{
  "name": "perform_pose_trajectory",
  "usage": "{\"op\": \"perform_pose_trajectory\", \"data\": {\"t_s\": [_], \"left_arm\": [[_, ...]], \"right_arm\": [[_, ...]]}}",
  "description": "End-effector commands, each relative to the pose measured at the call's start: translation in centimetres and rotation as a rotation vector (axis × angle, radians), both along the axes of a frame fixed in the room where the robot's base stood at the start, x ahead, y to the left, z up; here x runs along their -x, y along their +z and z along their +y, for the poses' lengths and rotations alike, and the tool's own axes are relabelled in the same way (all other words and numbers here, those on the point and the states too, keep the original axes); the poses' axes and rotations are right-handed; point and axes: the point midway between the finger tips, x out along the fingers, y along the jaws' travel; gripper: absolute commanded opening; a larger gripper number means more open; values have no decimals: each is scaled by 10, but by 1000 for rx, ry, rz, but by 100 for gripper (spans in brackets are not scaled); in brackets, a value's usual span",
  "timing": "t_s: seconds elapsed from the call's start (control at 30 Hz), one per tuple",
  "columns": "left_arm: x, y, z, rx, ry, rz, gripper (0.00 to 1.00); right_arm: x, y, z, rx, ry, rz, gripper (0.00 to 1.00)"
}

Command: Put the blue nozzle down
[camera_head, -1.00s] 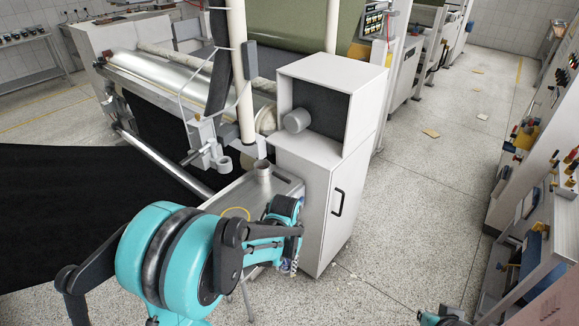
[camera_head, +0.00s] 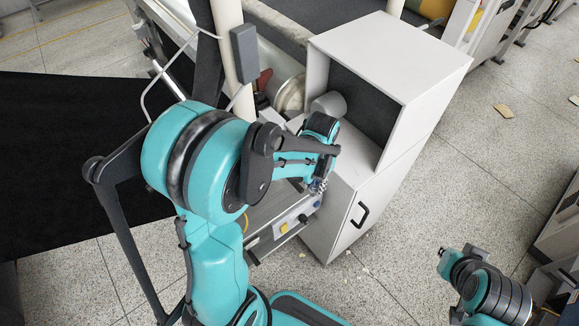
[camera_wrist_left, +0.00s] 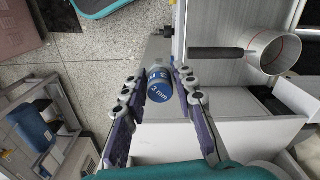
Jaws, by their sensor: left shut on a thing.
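The blue nozzle (camera_wrist_left: 159,88) shows in the left wrist view as a short blue cylinder marked "3 mm", with a greyish metal part beyond it. My left gripper (camera_wrist_left: 160,78) is shut on it, one dark finger on each side. In the head view my left gripper (camera_head: 318,186) is small, over or beside the front of a metal work table (camera_head: 262,208); the nozzle cannot be made out there. Whether the nozzle touches a surface cannot be told. My right arm (camera_head: 482,286) shows at the lower right; its fingers do not show.
A white open-fronted cabinet (camera_head: 423,62) stands right of my left gripper. A metal cup (camera_wrist_left: 281,52) and a dark bar (camera_wrist_left: 230,52) show in the wrist view. The table's front panel carries a yellow button (camera_head: 284,228). Open speckled floor (camera_head: 420,205) lies to the right.

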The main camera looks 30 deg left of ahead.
Motion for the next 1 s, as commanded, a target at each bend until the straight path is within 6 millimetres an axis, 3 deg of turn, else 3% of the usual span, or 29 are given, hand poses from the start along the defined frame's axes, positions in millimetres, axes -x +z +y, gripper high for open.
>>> {"op": "perform_pose_trajectory", "data": {"t_s": [0.5, 0.73, 1.0], "left_arm": [[-20, -64, 102, 0, 4, 0, 0], [-22, -74, 113, 0, 0, 0, 0], [-22, -110, 112, 0, 0, 0, 0]], "right_arm": [[0, -28, 0, 0, 0, 0, 0], [0, -31, 0, 0, 0, 0, 0], [0, -45, 0, 0, 0, 0, 0]]}}
